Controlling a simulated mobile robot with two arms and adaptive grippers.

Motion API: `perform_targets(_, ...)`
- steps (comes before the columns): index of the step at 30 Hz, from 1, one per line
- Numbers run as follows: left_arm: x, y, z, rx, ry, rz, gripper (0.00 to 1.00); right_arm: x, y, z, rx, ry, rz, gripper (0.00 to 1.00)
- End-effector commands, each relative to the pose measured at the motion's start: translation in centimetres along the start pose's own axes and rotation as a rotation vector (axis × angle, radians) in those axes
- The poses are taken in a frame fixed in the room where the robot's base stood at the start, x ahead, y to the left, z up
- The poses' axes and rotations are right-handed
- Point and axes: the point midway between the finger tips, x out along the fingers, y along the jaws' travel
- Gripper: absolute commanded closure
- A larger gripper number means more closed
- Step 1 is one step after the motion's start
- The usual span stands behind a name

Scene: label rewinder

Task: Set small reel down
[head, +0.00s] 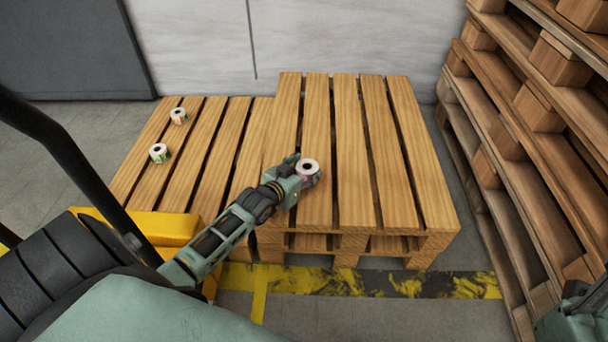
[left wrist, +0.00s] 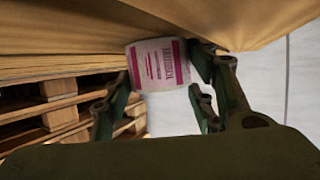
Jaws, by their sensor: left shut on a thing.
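My left gripper (head: 292,172) is shut on a small reel (head: 308,169), a white roll with a dark core hole, over the front left part of the higher pallet stack (head: 346,150). In the left wrist view the reel (left wrist: 160,65) shows white with pink print, between the fingers of the gripper (left wrist: 160,100). The reel is very close to the wooden top; I cannot tell whether it touches. Two other small reels stand on the lower pallet at the left, one nearer (head: 158,153) and one farther back (head: 178,116).
The lower pallet (head: 190,150) adjoins the higher stack on its left. Tall stacked pallets (head: 530,120) stand at the right. A pale wall (head: 340,40) is behind. The higher stack's top is clear to the right of the held reel. Yellow-black floor marking (head: 400,285) runs in front.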

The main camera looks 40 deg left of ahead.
Motion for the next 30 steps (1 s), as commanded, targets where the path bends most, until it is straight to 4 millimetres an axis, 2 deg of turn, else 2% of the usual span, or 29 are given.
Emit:
perform_targets(8,0.1,0.0,0.1,0.000,-0.001,0.000,0.78,0.1,0.0,0.0,0.000,0.000,0.000,0.60)
perform_targets(9,0.0,0.0,0.1,0.000,-0.002,0.000,0.45,0.1,0.0,0.0,0.000,0.000,-0.001,0.60)
perform_targets(14,0.0,0.0,0.1,0.000,-0.002,0.000,0.31,0.1,0.0,0.0,0.000,0.000,-0.001,0.60)
perform_targets(25,-0.1,0.0,-0.2,0.000,0.000,0.000,0.29,0.2,0.0,-0.1,0.001,0.001,-0.001,0.60)
perform_targets(28,-1.1,0.0,-0.2,0.000,-0.004,-0.001,0.29,0.8,0.0,-0.3,0.001,0.005,0.000,0.60)
perform_targets(30,-2.2,0.0,-0.3,0.000,-0.005,0.000,0.29,-0.1,0.1,-0.2,0.004,-0.036,0.015,0.60)
